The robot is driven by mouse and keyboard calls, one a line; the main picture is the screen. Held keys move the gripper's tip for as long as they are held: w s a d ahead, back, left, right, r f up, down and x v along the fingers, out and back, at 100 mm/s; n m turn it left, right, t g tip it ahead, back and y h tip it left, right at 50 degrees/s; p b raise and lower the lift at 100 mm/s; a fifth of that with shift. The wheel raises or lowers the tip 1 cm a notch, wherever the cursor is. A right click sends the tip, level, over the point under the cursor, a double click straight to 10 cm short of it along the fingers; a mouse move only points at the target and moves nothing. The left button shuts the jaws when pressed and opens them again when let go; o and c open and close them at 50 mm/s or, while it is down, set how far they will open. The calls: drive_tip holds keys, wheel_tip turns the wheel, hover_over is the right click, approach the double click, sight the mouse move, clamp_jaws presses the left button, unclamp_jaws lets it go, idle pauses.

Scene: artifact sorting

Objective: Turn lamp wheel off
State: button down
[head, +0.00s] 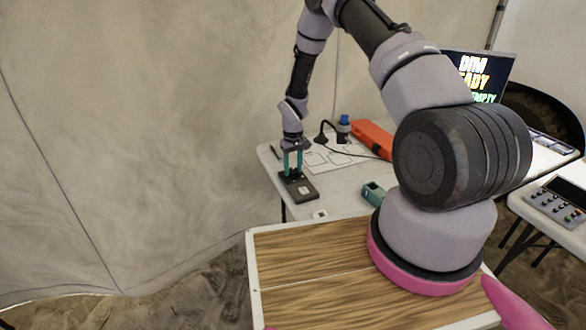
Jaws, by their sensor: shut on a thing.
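My gripper (293,170) points down at the left end of the white table, with its teal fingers on either side of a small dark part on top of a dark grey box (303,191). I take that small part to be the lamp wheel; the fingers are shut on it and hide most of it. The box lies flat near the table's front left edge and has a small light mark on its top. Whether the lamp is lit cannot be told from this view.
On the white table (345,195) stand an orange case (372,139), a blue-topped dark item (343,128) with a black cable, white sheets and a teal item (373,194). A screen (484,75) stands behind. A control panel (556,205) lies at the right.

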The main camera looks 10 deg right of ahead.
sight(293, 170)
drive_tip(key=n, duration=0.4)
drive_tip(key=shift+w+n, duration=0.1)
drive_tip(key=shift+n, duration=0.2)
drive_tip(key=n, duration=0.4)
idle(0.5)
drive_tip(key=shift+c, duration=1.7)
unclamp_jaws()
wheel_tip(293, 170, up, 11)
